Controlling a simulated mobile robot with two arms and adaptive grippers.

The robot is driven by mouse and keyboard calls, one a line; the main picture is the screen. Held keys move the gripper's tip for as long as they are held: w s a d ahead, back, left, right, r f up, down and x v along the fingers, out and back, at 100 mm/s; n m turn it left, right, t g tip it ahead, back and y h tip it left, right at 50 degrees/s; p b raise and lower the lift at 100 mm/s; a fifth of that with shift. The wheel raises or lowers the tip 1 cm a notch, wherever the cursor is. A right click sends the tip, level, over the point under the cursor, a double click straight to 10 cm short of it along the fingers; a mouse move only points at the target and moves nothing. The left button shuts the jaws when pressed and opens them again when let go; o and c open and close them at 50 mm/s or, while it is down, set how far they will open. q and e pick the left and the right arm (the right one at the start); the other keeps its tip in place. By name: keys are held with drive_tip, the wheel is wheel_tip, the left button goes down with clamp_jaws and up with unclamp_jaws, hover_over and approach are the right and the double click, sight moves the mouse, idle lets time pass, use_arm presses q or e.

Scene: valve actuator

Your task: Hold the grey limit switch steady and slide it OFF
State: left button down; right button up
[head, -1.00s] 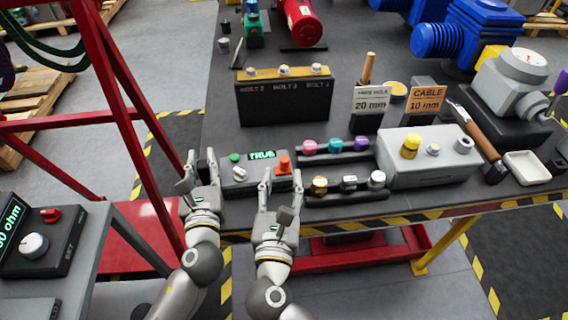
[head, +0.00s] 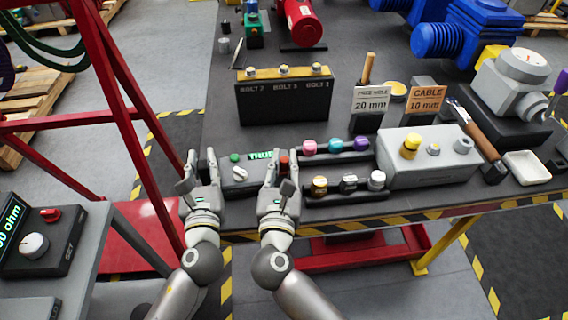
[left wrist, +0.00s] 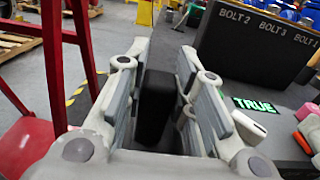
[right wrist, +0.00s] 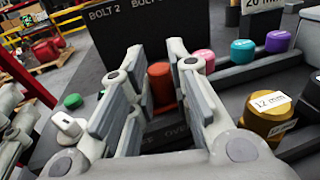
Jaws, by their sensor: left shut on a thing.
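My right gripper (head: 281,165) is open at the box's right end. In the right wrist view the red knob (right wrist: 160,83) stands between its fingertips, with the grey knob (right wrist: 67,124) to the left.
A black bolt holder (head: 285,103) stands behind the box. Racks of coloured and metal knobs (head: 349,182) and a grey block (head: 425,172) are close on the right. A red frame (head: 120,110) rises at the left. Bare tabletop (head: 222,120) lies behind the left gripper.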

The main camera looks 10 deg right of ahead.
use_arm(q)
drive_tip(key=shift+f, duration=0.15)
use_arm(e)
clamp_jaws()
use_arm(q)
drive_tip(key=shift+d, duration=0.15)
use_arm(e)
drive_tip(key=shift+s+a, duration=0.15)
drive_tip(key=shift+a, duration=1.65)
drive_tip(key=o, duration=0.8)
unclamp_jaws()
drive_tip(key=shift+a, duration=0.1)
drive_tip(key=shift+c, duration=0.2)
